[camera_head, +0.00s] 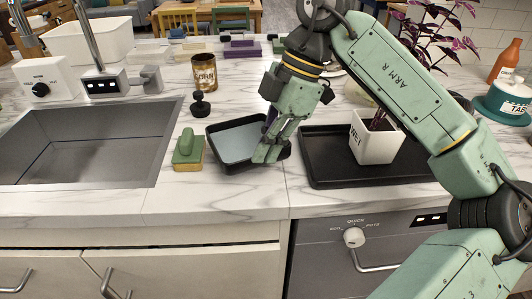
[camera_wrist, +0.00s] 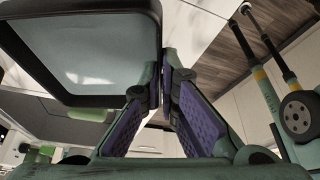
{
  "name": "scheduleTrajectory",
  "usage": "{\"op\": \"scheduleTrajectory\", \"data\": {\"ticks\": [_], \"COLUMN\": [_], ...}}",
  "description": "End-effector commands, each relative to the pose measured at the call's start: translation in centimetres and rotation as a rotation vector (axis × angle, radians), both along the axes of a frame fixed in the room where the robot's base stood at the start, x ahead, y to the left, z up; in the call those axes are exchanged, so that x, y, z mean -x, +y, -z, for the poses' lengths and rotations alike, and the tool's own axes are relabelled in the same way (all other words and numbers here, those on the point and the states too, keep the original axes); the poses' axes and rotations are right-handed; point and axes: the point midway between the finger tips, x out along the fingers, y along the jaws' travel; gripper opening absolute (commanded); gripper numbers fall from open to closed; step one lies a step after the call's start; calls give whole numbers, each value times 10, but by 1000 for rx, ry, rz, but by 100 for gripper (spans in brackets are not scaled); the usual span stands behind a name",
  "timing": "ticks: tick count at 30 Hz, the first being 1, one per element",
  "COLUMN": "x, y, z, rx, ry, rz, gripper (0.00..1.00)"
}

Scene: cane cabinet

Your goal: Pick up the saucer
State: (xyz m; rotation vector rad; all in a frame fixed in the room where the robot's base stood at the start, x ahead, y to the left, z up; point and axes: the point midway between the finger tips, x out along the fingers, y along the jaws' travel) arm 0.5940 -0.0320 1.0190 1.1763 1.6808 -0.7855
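The saucer appears to be a square dark dish (camera_head: 222,133) with a grey-blue inner face, on or just above the counter between the sink and a black tray. I cannot tell whether it touches the counter. My gripper (camera_head: 266,155) points down at its right side. In the wrist view, the dish (camera_wrist: 80,98) fills the upper left, and its right rim lies at the tips of my gripper (camera_wrist: 166,62). The purple-padded fingers come together there and seem to pinch the rim. The fingers hide part of the dish's right side.
A green-and-yellow sponge-like block (camera_head: 187,150) and a black stopper (camera_head: 200,105) stand left of the dish, near the sink (camera_head: 85,150). The black tray (camera_head: 325,170) with a white plant pot (camera_head: 375,140) is close on the right. A labelled can (camera_head: 204,72) stands behind.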

Motion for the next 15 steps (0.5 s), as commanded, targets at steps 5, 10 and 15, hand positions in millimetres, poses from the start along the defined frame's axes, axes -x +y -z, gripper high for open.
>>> {"op": "scheduleTrajectory", "data": {"ticks": [5,10,15], "x": [13,31,55], "y": [-3,-6,-9], "z": [0,0,-2], "rx": [0,2,2], "ry": [-2,-2,-2], "rz": [2,3,3], "gripper": [0,0,0]}}
